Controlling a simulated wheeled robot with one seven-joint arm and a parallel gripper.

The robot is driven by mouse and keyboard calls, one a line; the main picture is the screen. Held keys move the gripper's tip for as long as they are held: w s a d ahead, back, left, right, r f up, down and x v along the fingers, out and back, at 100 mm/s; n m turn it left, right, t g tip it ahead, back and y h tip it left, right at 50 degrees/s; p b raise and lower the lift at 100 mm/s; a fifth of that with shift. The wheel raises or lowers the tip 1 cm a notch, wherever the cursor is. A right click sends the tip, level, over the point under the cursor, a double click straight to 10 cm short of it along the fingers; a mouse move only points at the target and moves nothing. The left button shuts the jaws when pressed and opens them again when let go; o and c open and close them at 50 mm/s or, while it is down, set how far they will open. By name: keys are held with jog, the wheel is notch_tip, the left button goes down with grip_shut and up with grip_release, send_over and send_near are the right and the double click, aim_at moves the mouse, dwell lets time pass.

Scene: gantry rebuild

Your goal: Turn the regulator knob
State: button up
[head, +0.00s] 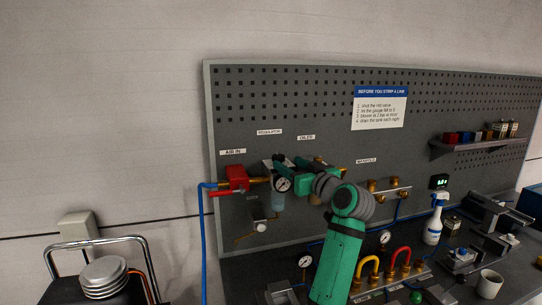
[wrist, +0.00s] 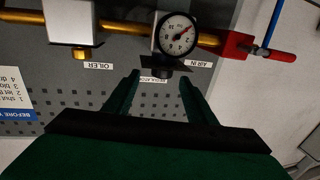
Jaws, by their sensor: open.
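The regulator, with a round white gauge (wrist: 178,34), is on the brass line in the wrist view, which shows the panel upside down. A small black part, apparently the knob (wrist: 162,71), sticks out beside the gauge, next to the partly hidden REGULATOR label. My gripper (wrist: 160,82) is open, its two green fingers on either side of this part in the picture. I cannot tell whether they touch it or how deep they reach. In the head view my gripper (head: 288,162) is at the top of the regulator, whose gauge (head: 283,184) shows; the knob is hidden there.
The red AIR IN valve (head: 237,179) is left of the regulator, with a blue hose (head: 203,240). The oiler (wrist: 72,22) is beside the regulator on the same line. A bench with gauges, a spray bottle (head: 434,222) and a mug (head: 489,284) lies below.

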jog(key=shift+w+a+r, duration=0.1)
jog(key=shift+w+a, duration=0.15)
jog(key=shift+a, duration=0.15)
jog(key=x, duration=1)
jog(key=shift+w, duration=0.1)
jog(key=c, duration=1)
